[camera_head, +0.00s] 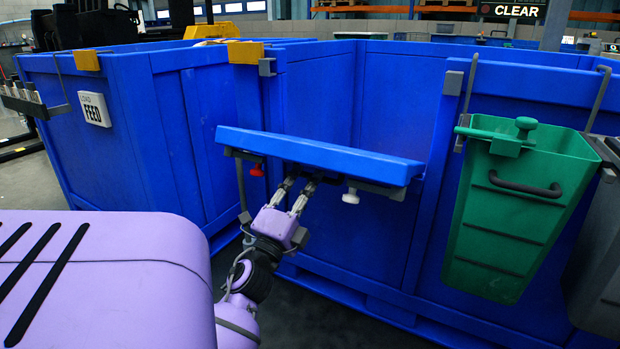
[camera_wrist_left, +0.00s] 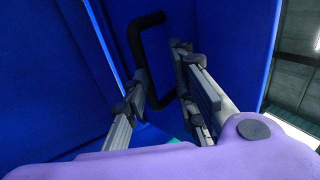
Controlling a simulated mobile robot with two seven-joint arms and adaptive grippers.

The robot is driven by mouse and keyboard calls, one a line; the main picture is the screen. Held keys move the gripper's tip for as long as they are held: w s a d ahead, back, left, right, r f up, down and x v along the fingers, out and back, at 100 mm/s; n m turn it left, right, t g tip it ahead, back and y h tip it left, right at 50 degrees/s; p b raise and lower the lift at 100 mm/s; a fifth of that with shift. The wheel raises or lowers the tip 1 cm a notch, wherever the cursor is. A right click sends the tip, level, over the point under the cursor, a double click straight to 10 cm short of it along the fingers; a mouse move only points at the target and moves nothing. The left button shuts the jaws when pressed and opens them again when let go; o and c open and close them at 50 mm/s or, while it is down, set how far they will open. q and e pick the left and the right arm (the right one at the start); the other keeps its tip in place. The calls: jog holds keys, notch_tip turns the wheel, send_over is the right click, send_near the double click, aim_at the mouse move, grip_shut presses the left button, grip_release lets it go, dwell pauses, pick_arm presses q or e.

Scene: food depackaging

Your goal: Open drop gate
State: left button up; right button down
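The drop gate shows in the head view as a blue panel (camera_head: 320,154) across the front opening of a large blue bin. It tilts down slightly to the right. A red knob (camera_head: 257,170) and a white knob (camera_head: 350,197) sit under it. My left gripper (camera_head: 301,184) is just below the panel, its fingers apart and pointing up. In the left wrist view a black bar handle (camera_wrist_left: 137,52) stands against a blue face, and the left gripper (camera_wrist_left: 162,98) has one finger on each side of its lower part. Contact cannot be told. My right gripper is out of view.
A green bin (camera_head: 520,215) with a dark handle hangs on the blue wall at right, beside a grey bin (camera_head: 600,260). Dark floor (camera_head: 320,320) lies clear in front.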

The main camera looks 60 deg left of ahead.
pick_arm(q)
jog(key=shift+s+d+f, duration=0.25)
jog(key=shift+s+f, duration=0.15)
jog(key=shift+f, duration=0.15)
jog(key=shift+s+d+f, duration=0.25)
jog(key=shift+s+f, duration=0.1)
jog(key=shift+f, duration=0.15)
dwell(0.4)
